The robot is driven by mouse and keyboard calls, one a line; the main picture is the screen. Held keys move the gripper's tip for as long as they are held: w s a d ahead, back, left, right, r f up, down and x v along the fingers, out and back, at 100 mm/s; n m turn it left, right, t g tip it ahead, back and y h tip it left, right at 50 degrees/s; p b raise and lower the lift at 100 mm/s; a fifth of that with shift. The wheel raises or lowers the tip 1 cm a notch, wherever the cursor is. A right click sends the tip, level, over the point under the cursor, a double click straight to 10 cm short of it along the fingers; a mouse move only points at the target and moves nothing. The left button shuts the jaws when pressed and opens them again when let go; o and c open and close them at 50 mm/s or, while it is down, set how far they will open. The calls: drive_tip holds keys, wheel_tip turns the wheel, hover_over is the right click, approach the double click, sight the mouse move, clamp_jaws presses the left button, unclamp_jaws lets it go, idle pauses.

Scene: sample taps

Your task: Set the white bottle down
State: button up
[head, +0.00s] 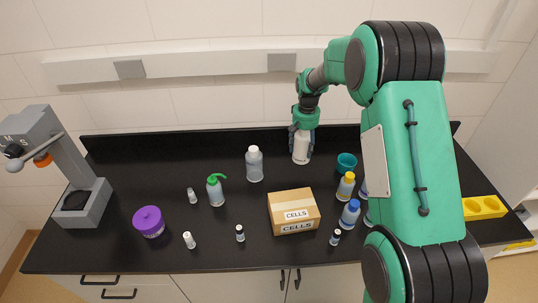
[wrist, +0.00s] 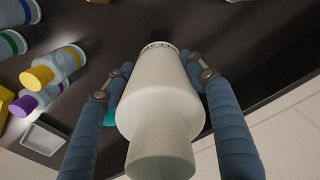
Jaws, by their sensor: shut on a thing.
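The white bottle (head: 301,148) is upright at the back of the black bench in the head view, a little right of the middle. My gripper (head: 303,128) is around it from above, shut on it. In the wrist view the white bottle (wrist: 160,100) lies between the two blue fingers of my gripper (wrist: 160,80), its cap towards the camera. The bottle's base looks on or very near the bench top (head: 240,215); I cannot tell whether it touches.
A clear bottle (head: 254,164) stands left of the white bottle, and a teal cup (head: 346,163) stands to its right. A cardboard box (head: 293,211) labelled CELLS and yellow- and blue-capped bottles (head: 346,186) are in front. The back ledge (head: 220,142) is close behind.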

drive_tip(key=shift+r, duration=0.2)
wheel_tip(320, 180, up, 11)
drive_tip(key=shift+w+f, duration=0.1)
drive_tip(key=a+p, duration=1.2)
drive_tip(key=a, duration=2.8)
wheel_tip(320, 180, down, 11)
drive_tip(key=shift+f, duration=2.85)
